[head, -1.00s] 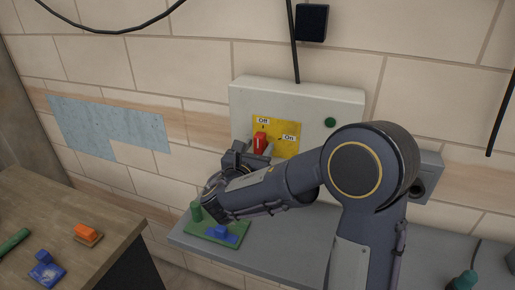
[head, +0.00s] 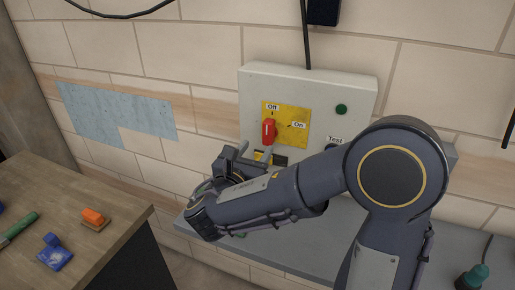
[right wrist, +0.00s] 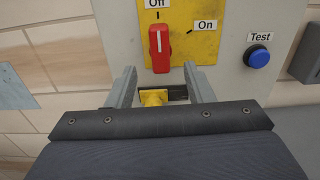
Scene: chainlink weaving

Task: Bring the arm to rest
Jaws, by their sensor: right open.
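My right gripper (head: 255,150) is open, with its two fingers apart just below and in front of the red switch handle (head: 269,131). The handle sits on a yellow plate (head: 294,122) on a pale control box (head: 360,90); it stands upright, in line with the "Off" label. In the right wrist view the fingers (right wrist: 160,74) hold nothing, and the red handle (right wrist: 159,48) is beyond their tips. A yellow part (right wrist: 153,97) beside a dark slot shows between the fingers. My left gripper is not in view.
A blue "Test" button (right wrist: 257,56) and a green button (head: 341,109) are on the box. A grey ledge (head: 320,245) runs below it.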

